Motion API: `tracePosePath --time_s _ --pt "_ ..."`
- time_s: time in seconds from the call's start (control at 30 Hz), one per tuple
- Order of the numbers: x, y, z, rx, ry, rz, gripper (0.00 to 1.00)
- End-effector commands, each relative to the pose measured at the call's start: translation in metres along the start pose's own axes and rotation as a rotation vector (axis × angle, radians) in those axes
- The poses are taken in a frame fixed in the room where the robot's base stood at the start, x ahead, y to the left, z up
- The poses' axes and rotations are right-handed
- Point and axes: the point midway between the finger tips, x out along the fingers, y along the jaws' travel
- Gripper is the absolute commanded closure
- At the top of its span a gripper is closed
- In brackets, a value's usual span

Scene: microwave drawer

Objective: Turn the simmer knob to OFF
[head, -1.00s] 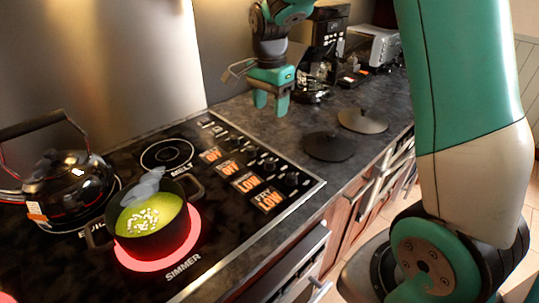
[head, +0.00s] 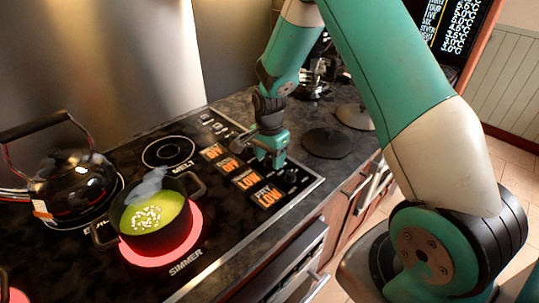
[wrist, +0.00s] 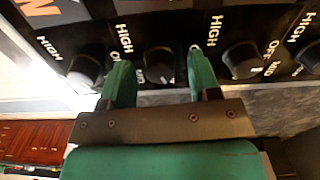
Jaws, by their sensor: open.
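The control strip on the cooktop (head: 120,262) has a row of black knobs beside orange signs. Two signs read OFF; the two nearest ones read LOW, the nearest being FRY LOW (head: 268,196). The LOW sign before it (head: 248,182) seems to belong to the simmer knob; its upper word is too small to read. My gripper (head: 270,160) is open, low over the knob row. In the wrist view a black knob (wrist: 160,66), apparently the simmer knob, sits between the open fingers (wrist: 162,80); contact is unclear. The front burner labelled SIMMER glows red.
A black pot of green soup (head: 152,215) stands on the glowing burner. A kettle (head: 75,185) stands at the left. Neighbouring knobs (wrist: 85,70) (wrist: 242,60) lie close outside both fingers.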

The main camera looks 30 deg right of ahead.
Motion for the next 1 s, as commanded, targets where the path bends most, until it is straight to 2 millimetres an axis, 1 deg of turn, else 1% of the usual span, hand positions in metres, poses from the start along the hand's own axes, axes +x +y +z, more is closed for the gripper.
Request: tracePosePath --time_s 0.23,0.27,0.3,0.37,0.4,0.43,0.47,0.77,1.0 --pt "0.0005 -0.0002 -0.0001 0.0 0.0 -0.001 0.44" --pt "0.0005 -0.0002 -0.0001 0.0 0.0 0.0 0.51" --pt "0.0004 -0.0002 -0.0001 0.0 0.0 0.0 0.6" --pt "0.0004 -0.0001 -0.0001 0.0 0.0 0.0 0.73" --pt "0.0004 -0.0001 0.0 0.0 0.0 0.0 0.83" --pt "0.0003 -0.0001 0.0 0.0 0.0 0.0 0.9" --pt "0.0003 -0.0001 0.0 0.0 0.0 0.0 0.93" --pt "0.0002 -0.0001 0.0 -0.029 0.0 0.0 0.93" --pt "0.0003 -0.0002 -0.0001 -0.152 0.0 0.0 0.93"
